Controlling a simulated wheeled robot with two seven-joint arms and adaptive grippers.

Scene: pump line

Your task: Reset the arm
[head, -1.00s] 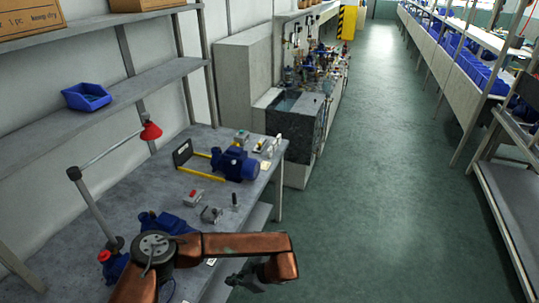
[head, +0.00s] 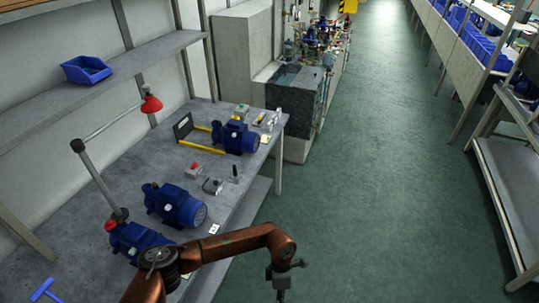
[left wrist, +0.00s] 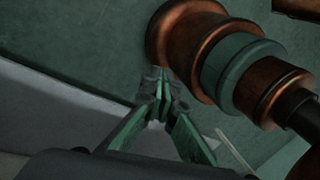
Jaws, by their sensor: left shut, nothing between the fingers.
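My left arm (head: 225,244) comes in at the bottom of the head view and bends out past the bench's front edge. My left gripper (head: 281,291) hangs from it, pointing down over the green floor beside the bench. In the left wrist view, its green-padded fingers (left wrist: 163,88) meet at the tips with nothing between them. A copper-coloured arm link with a green band shows at the right of that view. My right gripper is in neither view.
The grey bench (head: 110,200) holds a blue pump (head: 176,205), another pump (head: 236,137) by a yellow-railed frame, a red-headed lamp (head: 151,104) and small parts. A blue bin (head: 86,70) sits on a shelf. The floor (head: 390,200) right of my gripper is clear. A rack (head: 510,190) stands far right.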

